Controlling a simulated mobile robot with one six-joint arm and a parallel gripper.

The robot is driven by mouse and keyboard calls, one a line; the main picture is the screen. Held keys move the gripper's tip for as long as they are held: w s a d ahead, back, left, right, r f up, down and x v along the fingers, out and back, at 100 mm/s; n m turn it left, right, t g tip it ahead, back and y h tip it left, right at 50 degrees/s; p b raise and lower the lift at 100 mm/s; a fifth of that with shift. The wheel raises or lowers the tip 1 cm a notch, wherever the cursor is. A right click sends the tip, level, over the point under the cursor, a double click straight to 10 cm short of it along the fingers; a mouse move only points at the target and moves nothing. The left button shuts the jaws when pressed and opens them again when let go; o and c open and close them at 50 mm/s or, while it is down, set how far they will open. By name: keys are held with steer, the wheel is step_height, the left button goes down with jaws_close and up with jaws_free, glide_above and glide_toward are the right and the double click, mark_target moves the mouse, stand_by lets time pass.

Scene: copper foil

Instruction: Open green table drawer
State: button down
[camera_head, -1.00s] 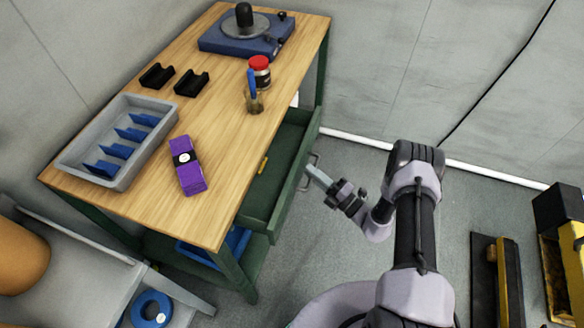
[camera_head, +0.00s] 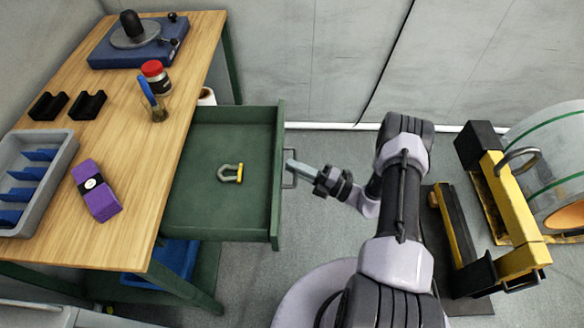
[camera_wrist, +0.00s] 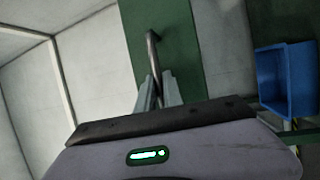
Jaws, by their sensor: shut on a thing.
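The green table drawer (camera_head: 213,215) is pulled well out to the right from under the wooden tabletop (camera_head: 150,200) in the head view. A grey shackle with a yellow pin (camera_head: 231,173) lies on its floor. The metal bar handle (camera_head: 289,170) is on the drawer's outer front. My gripper (camera_head: 293,166) is at this handle and shut on it. In the wrist view the handle (camera_wrist: 153,55) runs down between my two fingers (camera_wrist: 160,92), against the green drawer front (camera_wrist: 180,45).
On the tabletop are a purple pack (camera_head: 96,190), a grey divided tray (camera_head: 60,160), a red-lidded jar (camera_head: 156,75) and a blue device (camera_head: 138,45). A blue bin (camera_head: 165,262) sits below. A yellow-black stand (camera_head: 510,205) is at right.

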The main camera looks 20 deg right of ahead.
stand_by(0.4)
steer(key=c, duration=1.5)
jaws_free()
steer(key=p+v, duration=0.2)
steer(key=v, duration=1.5)
steer(key=shift+d, duration=0.2)
steer(key=shift+s, duration=0.15)
